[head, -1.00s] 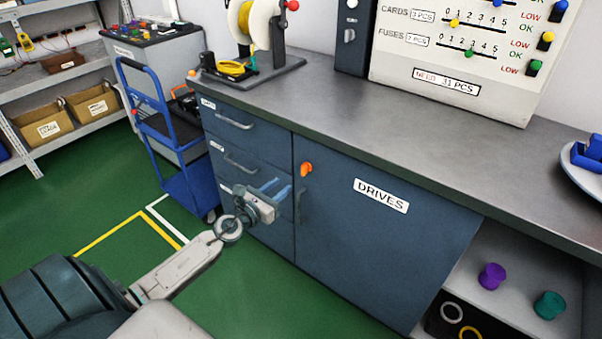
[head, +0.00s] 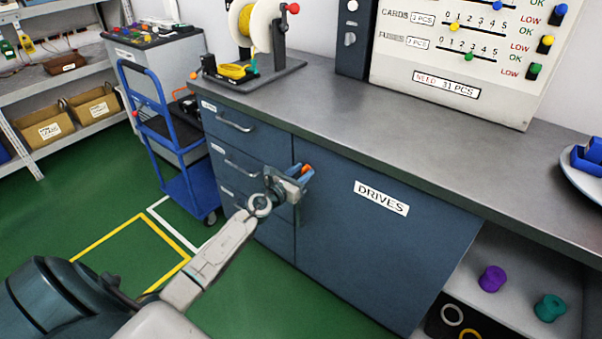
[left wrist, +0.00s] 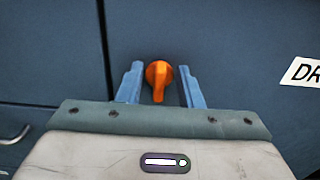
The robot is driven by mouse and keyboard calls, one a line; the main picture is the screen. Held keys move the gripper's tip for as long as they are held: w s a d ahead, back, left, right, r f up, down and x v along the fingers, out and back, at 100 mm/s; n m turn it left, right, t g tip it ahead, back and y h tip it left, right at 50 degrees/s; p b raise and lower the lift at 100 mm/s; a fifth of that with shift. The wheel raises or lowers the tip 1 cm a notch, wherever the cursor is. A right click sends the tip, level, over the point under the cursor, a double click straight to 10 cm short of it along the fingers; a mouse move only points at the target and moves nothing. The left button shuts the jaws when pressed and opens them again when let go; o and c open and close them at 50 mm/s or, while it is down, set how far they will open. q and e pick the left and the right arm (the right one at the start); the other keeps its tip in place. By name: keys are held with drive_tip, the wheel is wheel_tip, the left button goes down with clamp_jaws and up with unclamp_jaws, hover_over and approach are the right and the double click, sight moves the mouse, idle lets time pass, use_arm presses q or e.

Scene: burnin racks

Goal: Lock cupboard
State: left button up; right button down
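The cupboard door (head: 375,255) labelled DRIVES is closed, flush under the worktop. Its orange lock knob (head: 307,168) sits at the door's upper left; in the left wrist view the knob (left wrist: 158,80) points roughly upright. My left gripper (head: 303,173) is at the knob. In the left wrist view its two blue fingers (left wrist: 160,84) stand open on either side of the knob, with a gap visible on both sides. The door's handle, below the knob, is partly hidden by the gripper in the head view. My right gripper is in neither view.
A drawer stack (head: 235,165) stands left of the door, with a blue trolley (head: 180,150) beyond it. An open shelf with a purple spool (head: 492,279) and a teal spool (head: 550,307) is at right. Green floor in front is clear.

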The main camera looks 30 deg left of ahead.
use_arm(q)
clamp_jaws()
drive_tip(key=shift+a+f+n+p, duration=0.2)
drive_tip(key=shift+n+p, duration=0.65)
drive_tip(key=shift+n, duration=2.15)
drive_tip(key=shift+a+f+n+p, duration=0.15)
drive_tip(key=shift+n+p, duration=0.75)
drive_tip(key=shift+n, duration=2.1)
drive_tip(key=shift+a+f+n+p, duration=0.15)
drive_tip(key=shift+n+p, duration=0.7)
drive_tip(key=shift+n, duration=2.15)
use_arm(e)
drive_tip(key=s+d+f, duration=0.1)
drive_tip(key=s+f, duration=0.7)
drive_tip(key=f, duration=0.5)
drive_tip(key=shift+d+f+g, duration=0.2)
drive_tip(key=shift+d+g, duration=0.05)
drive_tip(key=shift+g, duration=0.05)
use_arm(q)
drive_tip(key=shift+r, duration=0.1)
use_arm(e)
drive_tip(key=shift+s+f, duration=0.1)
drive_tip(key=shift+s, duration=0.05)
